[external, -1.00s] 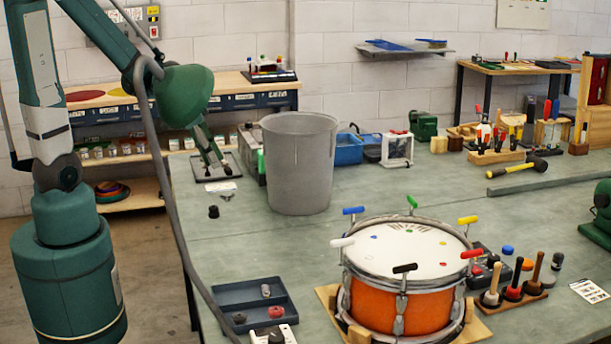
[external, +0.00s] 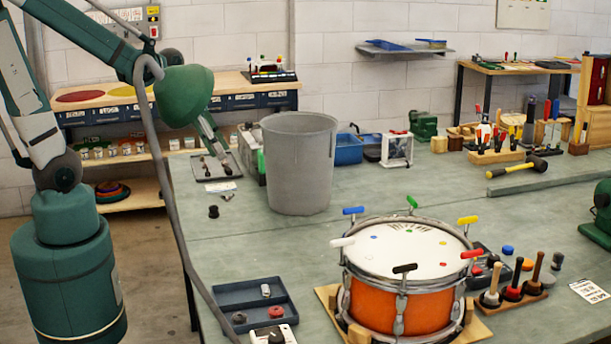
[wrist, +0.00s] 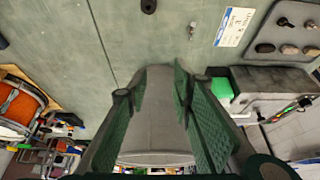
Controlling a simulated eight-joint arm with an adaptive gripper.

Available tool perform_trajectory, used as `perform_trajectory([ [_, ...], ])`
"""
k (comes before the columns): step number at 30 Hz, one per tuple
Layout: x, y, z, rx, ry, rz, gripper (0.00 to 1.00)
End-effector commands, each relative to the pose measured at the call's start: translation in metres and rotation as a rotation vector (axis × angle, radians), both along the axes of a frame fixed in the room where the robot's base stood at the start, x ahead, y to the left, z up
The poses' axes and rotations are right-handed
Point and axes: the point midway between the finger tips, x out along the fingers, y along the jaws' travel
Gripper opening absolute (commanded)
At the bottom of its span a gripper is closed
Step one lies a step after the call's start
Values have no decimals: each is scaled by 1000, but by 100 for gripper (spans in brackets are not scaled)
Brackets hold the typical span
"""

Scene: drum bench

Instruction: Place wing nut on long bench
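A small metallic piece (external: 228,197) lies on the long bench (external: 330,225), left of the grey bin. It also shows in the wrist view (wrist: 191,30), beside a white label card. It may be the wing nut, but it is too small to tell. Another small metallic piece (external: 265,290) sits in the dark tray at the front; I cannot tell what it is. My gripper (wrist: 160,78) is open in the wrist view, its green-padded fingers apart with nothing seen held. The grey bin shows between them. In the external view my gripper is near the bin's left side.
The tall grey bin (external: 298,165) stands close to my gripper. A flat tray with dark pieces (wrist: 288,28) lies at the bench's back left. An orange drum (external: 402,300) with coloured handles stands at the front. The bench between bin and drum is clear.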

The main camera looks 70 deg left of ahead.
Motion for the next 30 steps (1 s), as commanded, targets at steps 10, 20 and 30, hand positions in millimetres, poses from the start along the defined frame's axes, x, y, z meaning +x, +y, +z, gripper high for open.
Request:
perform_trajectory([
  [10,-9,-60,37,11,-52,2,24],
  [20,-26,-112,67,5,-113,1,24],
  [30,-46,-150,89,-12,-171,-3,24],
])
